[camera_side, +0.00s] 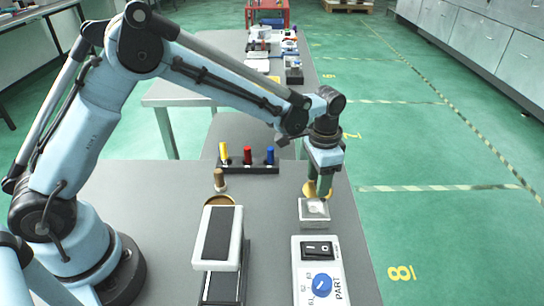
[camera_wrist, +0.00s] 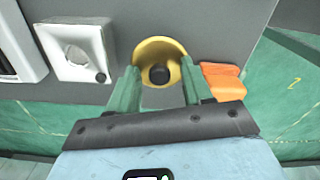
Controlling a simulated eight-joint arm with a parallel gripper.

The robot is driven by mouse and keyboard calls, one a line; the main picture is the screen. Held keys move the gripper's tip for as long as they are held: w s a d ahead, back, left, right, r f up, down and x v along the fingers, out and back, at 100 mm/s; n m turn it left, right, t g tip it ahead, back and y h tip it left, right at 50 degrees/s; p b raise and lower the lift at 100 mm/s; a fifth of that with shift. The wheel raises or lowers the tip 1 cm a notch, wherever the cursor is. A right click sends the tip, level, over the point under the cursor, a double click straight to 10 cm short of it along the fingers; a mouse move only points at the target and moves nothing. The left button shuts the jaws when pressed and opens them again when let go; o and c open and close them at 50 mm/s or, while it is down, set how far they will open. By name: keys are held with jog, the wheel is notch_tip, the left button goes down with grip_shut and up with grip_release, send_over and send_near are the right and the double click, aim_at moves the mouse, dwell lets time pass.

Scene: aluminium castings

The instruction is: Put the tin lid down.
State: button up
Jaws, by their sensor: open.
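A round yellow-gold lid with a dark knob (camera_wrist: 160,52), which I take for the tin lid, lies on the grey table in the wrist view. In the side view its gold edge (camera_side: 310,188) shows beside my gripper, which hides the rest. My gripper (camera_wrist: 160,70) is open, pointing down, with one green finger on each side of the dark knob. A gap shows between each finger and the knob. In the side view my gripper (camera_side: 323,192) is low over the table's right part, just behind a pale square block.
The pale block with a round hollow (camera_wrist: 75,50) is left of the lid; an orange piece (camera_wrist: 222,80) is close right. A switch box with blue knob (camera_side: 320,280), a black-topped white device (camera_side: 222,235), a gold round dish (camera_side: 232,198) and a peg rack (camera_side: 248,168) stand nearby.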

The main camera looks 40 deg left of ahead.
notch_tip(320, 180, up, 11)
jog(key=s+a+r+n+t, duration=0.3)
jog(key=s+a+r, duration=0.3)
jog(key=s+a, duration=0.15)
jog(key=s+a+f+n+t, duration=0.3)
jog(key=s+a+f+t, duration=0.1)
jog(key=s, duration=0.5)
jog(key=shift+s+a, duration=0.3)
jog(key=shift+a, duration=0.15)
jog(key=shift+o, duration=0.3)
